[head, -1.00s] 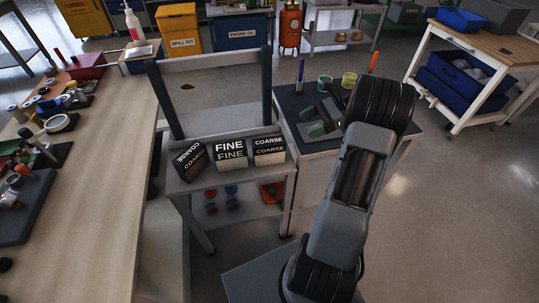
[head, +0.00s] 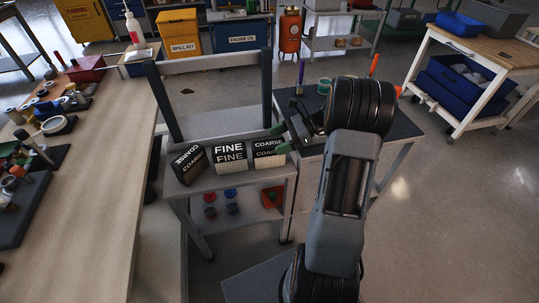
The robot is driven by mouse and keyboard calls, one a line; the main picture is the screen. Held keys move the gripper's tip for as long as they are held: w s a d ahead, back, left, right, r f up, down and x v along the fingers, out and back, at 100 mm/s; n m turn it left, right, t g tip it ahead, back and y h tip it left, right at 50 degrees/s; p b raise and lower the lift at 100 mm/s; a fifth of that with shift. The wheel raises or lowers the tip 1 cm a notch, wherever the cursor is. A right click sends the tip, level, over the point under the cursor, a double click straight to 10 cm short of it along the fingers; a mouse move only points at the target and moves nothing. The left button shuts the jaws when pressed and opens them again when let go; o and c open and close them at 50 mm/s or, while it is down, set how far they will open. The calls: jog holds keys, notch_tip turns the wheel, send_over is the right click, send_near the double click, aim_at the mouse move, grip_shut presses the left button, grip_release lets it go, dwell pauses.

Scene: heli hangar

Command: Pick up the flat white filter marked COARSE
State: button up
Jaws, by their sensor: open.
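Three filters stand on the top of a small grey cart. The right one, a COARSE filter (head: 268,161), has black bands with white lettering and a pale pleated front. A FINE filter (head: 230,167) with a similar pale front stands in the middle. The left one, also marked COARSE (head: 189,163), is turned at an angle and looks mostly dark. My gripper (head: 281,139) is open, with green fingertips at the upper right edge of the right COARSE filter, partly covering its lettering. I cannot tell whether they touch it.
The grey cart (head: 230,191) has a raised frame behind the filters and a lower shelf with red and blue parts. A dark-topped bench (head: 395,128) with a green cup and an orange-handled tool adjoins on the right. A cluttered long workbench (head: 105,180) borders the left.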

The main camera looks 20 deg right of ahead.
jog(key=shift+x, duration=0.9)
jog(key=shift+c, duration=0.4)
